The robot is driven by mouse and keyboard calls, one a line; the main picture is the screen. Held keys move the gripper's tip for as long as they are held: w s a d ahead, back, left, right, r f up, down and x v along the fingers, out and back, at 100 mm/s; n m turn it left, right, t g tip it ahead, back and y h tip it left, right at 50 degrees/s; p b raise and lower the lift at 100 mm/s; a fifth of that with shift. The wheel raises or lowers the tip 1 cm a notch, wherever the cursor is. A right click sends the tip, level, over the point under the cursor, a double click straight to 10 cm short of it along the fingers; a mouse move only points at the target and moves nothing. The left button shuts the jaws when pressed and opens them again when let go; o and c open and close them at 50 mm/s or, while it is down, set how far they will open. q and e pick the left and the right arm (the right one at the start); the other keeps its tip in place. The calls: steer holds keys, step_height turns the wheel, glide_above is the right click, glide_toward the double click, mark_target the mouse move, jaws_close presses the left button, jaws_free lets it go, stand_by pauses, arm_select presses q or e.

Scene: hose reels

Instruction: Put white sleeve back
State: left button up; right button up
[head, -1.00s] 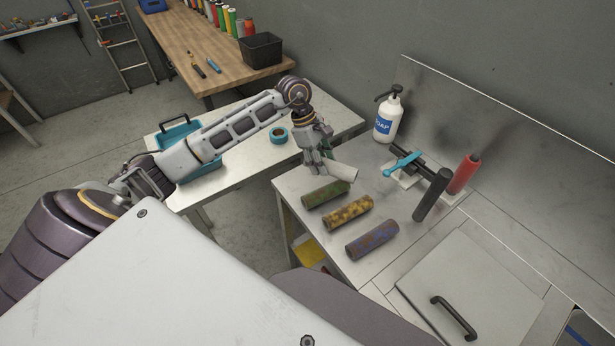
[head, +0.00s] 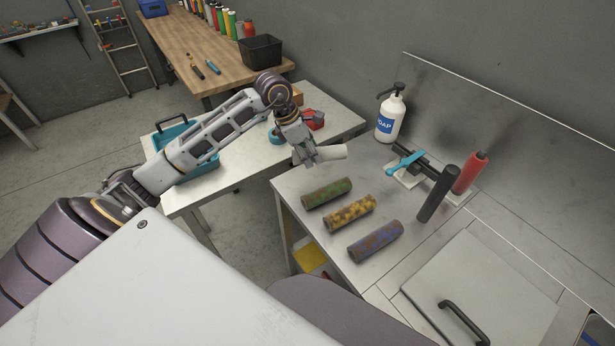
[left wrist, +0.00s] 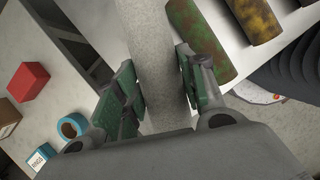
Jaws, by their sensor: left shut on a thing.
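The white sleeve (head: 331,152) is a pale roller tube at the far left corner of the metal counter. My left gripper (head: 308,158) is shut on the white sleeve near its left end; the sleeve's other end sticks out to the right. In the left wrist view the white sleeve (left wrist: 155,60) passes between the two green-padded fingers (left wrist: 163,95). A green-brown sleeve (head: 326,193), a yellow-brown sleeve (head: 349,212) and a blue-brown sleeve (head: 375,241) lie in a row on the counter. I cannot tell whether the white sleeve touches the counter. My right gripper is not in view.
A soap bottle (head: 390,116) stands at the counter's back. A fixture with a blue lever (head: 405,162), a black cylinder (head: 437,194) and a red cylinder (head: 469,172) stand right. A lower table (head: 240,170) holds a teal toolbox (head: 176,145) and blue tape (head: 275,136).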

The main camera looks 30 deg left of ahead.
arm_select(q)
steer(key=a+n+b, duration=0.1)
steer(key=a+n+t+y+b, duration=0.1)
steer(key=n, duration=0.1)
steer(key=shift+a+r+n, duration=0.15)
steer(key=shift+a+n, duration=0.1)
steer(key=shift+n, duration=0.05)
steer(key=shift+a+r+n+y+b, duration=0.25)
steer(key=shift+a+n, duration=0.2)
steer(key=shift+n, duration=0.25)
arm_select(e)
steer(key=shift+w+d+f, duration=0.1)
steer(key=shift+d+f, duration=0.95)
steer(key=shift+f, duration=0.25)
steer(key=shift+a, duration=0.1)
